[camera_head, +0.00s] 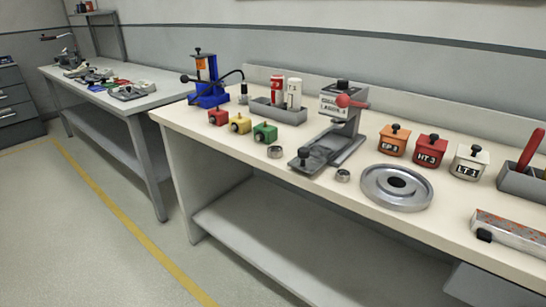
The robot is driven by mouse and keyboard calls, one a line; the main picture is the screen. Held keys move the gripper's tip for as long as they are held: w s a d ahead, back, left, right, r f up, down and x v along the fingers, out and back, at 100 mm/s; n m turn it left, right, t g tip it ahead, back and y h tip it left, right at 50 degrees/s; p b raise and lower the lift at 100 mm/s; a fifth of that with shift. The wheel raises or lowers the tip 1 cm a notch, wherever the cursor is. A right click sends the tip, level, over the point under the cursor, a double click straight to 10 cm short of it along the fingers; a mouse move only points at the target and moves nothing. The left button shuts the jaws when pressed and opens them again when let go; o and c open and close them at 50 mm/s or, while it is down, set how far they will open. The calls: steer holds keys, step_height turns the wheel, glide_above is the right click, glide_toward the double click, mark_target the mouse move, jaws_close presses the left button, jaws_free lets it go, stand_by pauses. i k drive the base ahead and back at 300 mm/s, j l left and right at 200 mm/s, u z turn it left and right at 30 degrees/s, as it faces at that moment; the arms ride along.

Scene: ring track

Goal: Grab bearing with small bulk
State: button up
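Two small metal ring-shaped bearings lie on the near workbench (215,137). One small bearing (275,152) is at the front edge, in front of the green block. The other small bearing (343,175) is just right of the base of the grey press, and looks slightly smaller in the picture. A much larger round metal disc (409,201) with a dark centre hole lies to its right; I cannot tell whether it is a bearing or a dish. My gripper is not in view.
Red, yellow and green blocks (265,132) and a blue tool (207,85) are left. Lidded boxes (431,151), a grey bin (519,186) and a metal bar (508,232) are right. Open floor (85,240) lies left.

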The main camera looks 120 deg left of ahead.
mark_target(343, 176)
steer(key=u, duration=3.25)
